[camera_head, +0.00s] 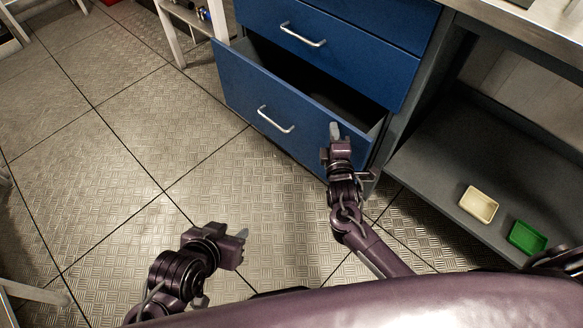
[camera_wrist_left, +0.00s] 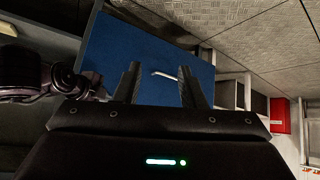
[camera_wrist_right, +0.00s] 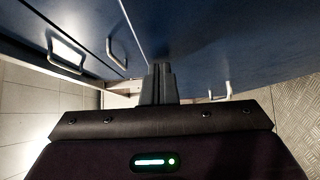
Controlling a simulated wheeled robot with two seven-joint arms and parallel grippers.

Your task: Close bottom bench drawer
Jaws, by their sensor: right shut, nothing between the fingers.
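The bottom bench drawer (camera_head: 240,92) has a blue front with a silver handle (camera_head: 275,119). It stands pulled out, with its dark inside showing behind the front. My right gripper (camera_head: 335,131) is shut and empty. In the head view it overlaps the right end of the drawer front near its top edge; I cannot tell whether it touches. Its closed fingers show in the right wrist view (camera_wrist_right: 159,82), pointing toward blue drawer panels. My left gripper (camera_head: 243,236) is open and empty above the floor, apart from the drawer. The left wrist view shows the drawer front (camera_wrist_left: 115,50) beyond its fingers.
A blue upper drawer (camera_head: 350,50) with a silver handle is shut above. To the right, a grey shelf (camera_head: 430,150) under the bench holds a cream tray (camera_head: 478,204) and a green tray (camera_head: 527,237).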

